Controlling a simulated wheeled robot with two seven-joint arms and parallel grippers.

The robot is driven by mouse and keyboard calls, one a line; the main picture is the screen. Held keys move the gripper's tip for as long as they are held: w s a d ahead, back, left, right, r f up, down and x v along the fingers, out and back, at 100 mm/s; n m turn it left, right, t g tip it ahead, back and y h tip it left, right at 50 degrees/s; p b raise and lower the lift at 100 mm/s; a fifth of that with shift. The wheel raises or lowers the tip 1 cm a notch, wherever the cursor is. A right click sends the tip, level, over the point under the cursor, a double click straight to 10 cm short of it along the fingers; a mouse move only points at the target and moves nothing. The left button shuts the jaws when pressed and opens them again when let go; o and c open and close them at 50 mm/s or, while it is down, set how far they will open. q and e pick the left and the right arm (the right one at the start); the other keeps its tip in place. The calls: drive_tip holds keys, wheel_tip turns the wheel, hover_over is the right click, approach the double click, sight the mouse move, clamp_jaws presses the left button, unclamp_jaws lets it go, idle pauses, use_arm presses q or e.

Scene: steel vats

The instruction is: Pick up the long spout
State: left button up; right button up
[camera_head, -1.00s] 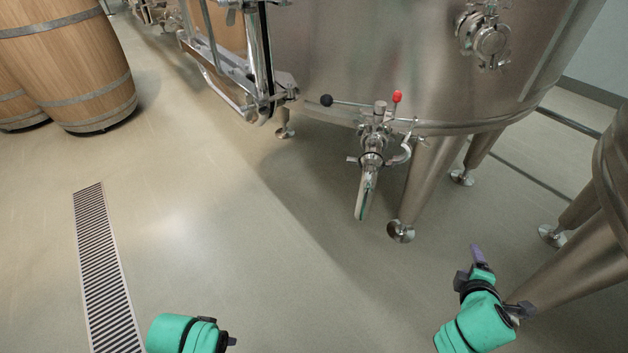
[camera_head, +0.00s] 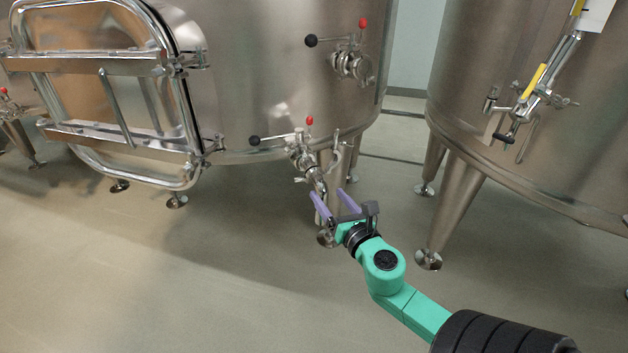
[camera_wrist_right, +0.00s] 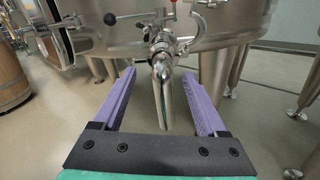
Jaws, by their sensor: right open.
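The long spout (camera_head: 317,180) is a shiny steel tube angled down from the valve at the bottom of the middle vat. In the right wrist view the spout (camera_wrist_right: 163,92) hangs between and beyond my two purple fingers, and it appears attached to the valve above. My right gripper (camera_head: 335,202) is open and empty, with its fingers close to the spout's lower end in the head view. The right wrist view shows the same open jaws (camera_wrist_right: 160,100). I cannot tell whether a finger touches the spout. My left gripper is out of view.
The valve (camera_head: 301,152) has a black-knobbed lever and a red knob. Another vat (camera_head: 545,130) stands at the right. A framed door (camera_head: 110,95) is on the left. The floor at front left is clear.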

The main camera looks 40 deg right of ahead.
sight(324, 187)
drive_tip(key=x, duration=0.6)
drive_tip(key=shift+w+d+f, duration=0.1)
drive_tip(key=shift+w+d, duration=0.05)
drive_tip(key=shift+d, duration=0.1)
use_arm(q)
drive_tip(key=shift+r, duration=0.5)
use_arm(e)
clamp_jaws()
